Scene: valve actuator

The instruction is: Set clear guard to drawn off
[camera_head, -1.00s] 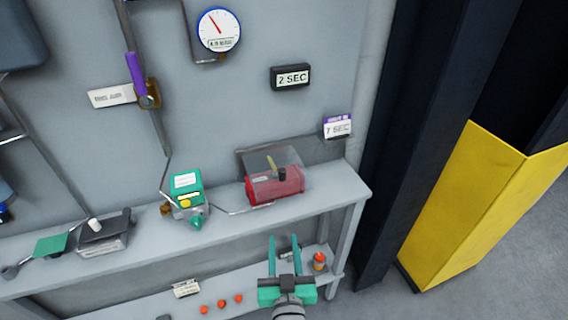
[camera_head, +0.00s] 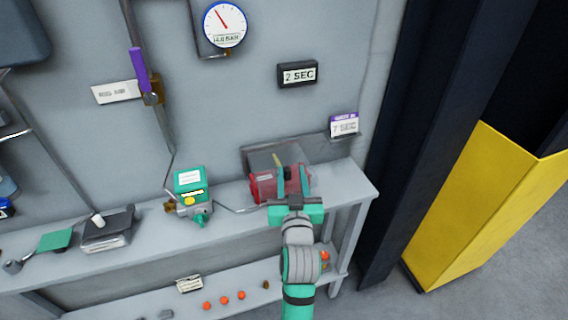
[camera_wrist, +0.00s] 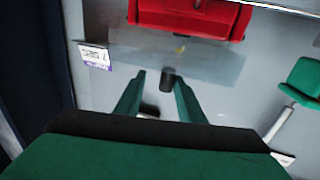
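The clear guard (camera_head: 262,158) is a see-through panel over the red box (camera_head: 262,188) on the upper shelf. In the wrist view the guard (camera_wrist: 205,62) spreads below the red box (camera_wrist: 190,14). A dark knob (camera_wrist: 167,83) shows at the guard's edge. My gripper (camera_wrist: 157,74) is open, with its green fingers on either side of the knob in that view. I cannot tell whether they touch it. In the head view my gripper (camera_head: 293,178) reaches over the red box's right part and hides some of it.
A green-topped actuator (camera_head: 190,182) stands left of the red box. A purple-topped "7 SEC" tag (camera_head: 344,125) and a black "7 SEC" display (camera_head: 298,74) are on the wall. The lower shelf carries several orange pieces. A yellow-and-black column stands at the right.

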